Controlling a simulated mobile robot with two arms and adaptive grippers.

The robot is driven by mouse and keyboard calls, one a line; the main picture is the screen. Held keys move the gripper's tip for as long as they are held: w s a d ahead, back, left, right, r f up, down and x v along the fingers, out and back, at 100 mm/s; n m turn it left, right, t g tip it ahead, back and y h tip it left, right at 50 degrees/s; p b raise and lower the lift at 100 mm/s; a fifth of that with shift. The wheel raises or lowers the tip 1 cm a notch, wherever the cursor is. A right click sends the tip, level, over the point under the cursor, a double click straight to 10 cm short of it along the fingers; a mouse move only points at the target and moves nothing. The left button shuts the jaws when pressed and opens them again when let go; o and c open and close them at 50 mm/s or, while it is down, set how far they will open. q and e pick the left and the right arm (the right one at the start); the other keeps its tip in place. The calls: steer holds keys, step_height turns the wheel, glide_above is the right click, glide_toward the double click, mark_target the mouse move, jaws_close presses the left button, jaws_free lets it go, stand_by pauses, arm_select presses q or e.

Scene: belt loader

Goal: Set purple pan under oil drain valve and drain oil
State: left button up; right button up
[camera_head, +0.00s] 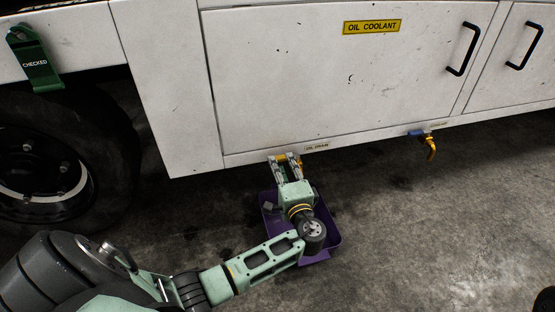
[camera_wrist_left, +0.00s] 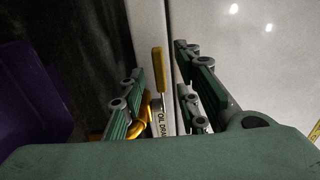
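The purple pan (camera_head: 329,228) lies on the floor below the oil drain label (camera_head: 317,147), partly hidden by my left arm. It also shows at the left of the left wrist view (camera_wrist_left: 28,105). My left gripper (camera_head: 285,161) is at the lower edge of the white panel, above the pan. In the left wrist view its fingers (camera_wrist_left: 158,62) are apart, with the yellow valve handle (camera_wrist_left: 158,72) between them. A gap shows on each side of the handle. The valve body is mostly hidden. I see no oil flowing. My right gripper is not in view.
The floor (camera_head: 440,240) at the right is mostly clear.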

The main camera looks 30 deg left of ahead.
mark_target(279, 161)
arm_select(q)
steer(key=shift+b+x, duration=0.65)
steer(key=shift+x, duration=1.5)
steer(key=shift+c, duration=0.6)
steer(key=shift+d, duration=0.1)
jaws_close()
steer(key=shift+f, duration=0.1)
